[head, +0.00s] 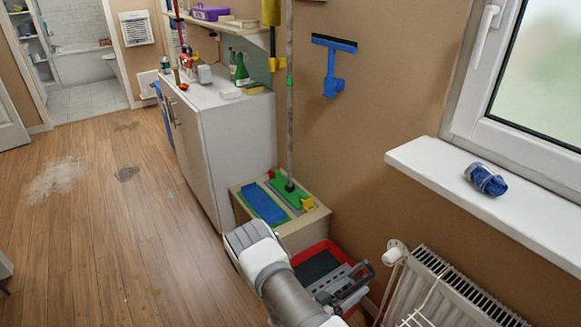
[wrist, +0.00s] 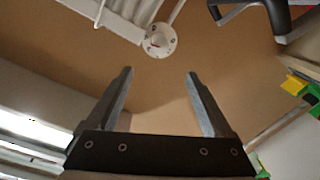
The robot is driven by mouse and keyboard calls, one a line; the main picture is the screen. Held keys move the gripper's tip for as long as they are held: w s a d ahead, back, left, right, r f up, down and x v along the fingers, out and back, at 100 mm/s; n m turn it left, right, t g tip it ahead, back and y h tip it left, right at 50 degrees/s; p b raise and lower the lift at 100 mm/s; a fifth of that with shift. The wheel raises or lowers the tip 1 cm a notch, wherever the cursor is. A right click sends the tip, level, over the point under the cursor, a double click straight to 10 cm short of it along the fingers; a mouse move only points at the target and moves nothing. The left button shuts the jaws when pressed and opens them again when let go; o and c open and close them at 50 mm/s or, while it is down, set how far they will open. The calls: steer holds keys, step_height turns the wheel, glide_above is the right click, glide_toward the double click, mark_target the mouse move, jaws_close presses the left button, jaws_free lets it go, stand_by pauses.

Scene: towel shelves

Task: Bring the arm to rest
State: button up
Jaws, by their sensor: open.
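My gripper (wrist: 160,73) shows in the wrist view with its two dark fingers apart and nothing between them. Brown wall lies beyond the fingertips. I cannot make out the gripper fingers in the head view.
A radiator (head: 450,295) with a valve (wrist: 160,40) is close by. A windowsill (head: 450,195) bears a blue rolled cloth (head: 486,179). A white cabinet (head: 235,150) stands behind the wooden box (head: 305,237). The wooden floor (head: 110,230) at left is mostly clear.

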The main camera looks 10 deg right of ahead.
steer(key=s+r+m+g+y, duration=0.1)
steer(key=s+r+g+y, duration=0.15)
steer(key=r, duration=0.55)
steer(key=s+a+r+g+y, duration=0.1)
steer(key=r+g, duration=0.3)
steer(key=r, duration=0.4)
steer(key=s+r+m+g+y, duration=0.1)
steer(key=r+g, duration=0.2)
steer(key=r, duration=0.6)
steer(key=s+a+r+n+t+y, duration=0.45)
steer(key=s+a+r+y, duration=0.2)
steer(key=r, duration=0.25)
steer(key=s+a+r+n+t+y, duration=0.3)
steer(key=s+a+r+n+y, duration=0.2)
steer(key=s+a+r, duration=0.3)
step_height(320, 180, up, 14)
steer(key=p, duration=1.2)
steer(key=shift+d+r+p, duration=0.2)
steer(key=shift+d+p, duration=0.15)
steer(key=shift+p, duration=0.05)
steer(key=shift+f, duration=0.1)
steer(key=c, duration=0.5)
steer(key=shift+d, duration=0.2)
steer(key=shift+c, duration=0.3)
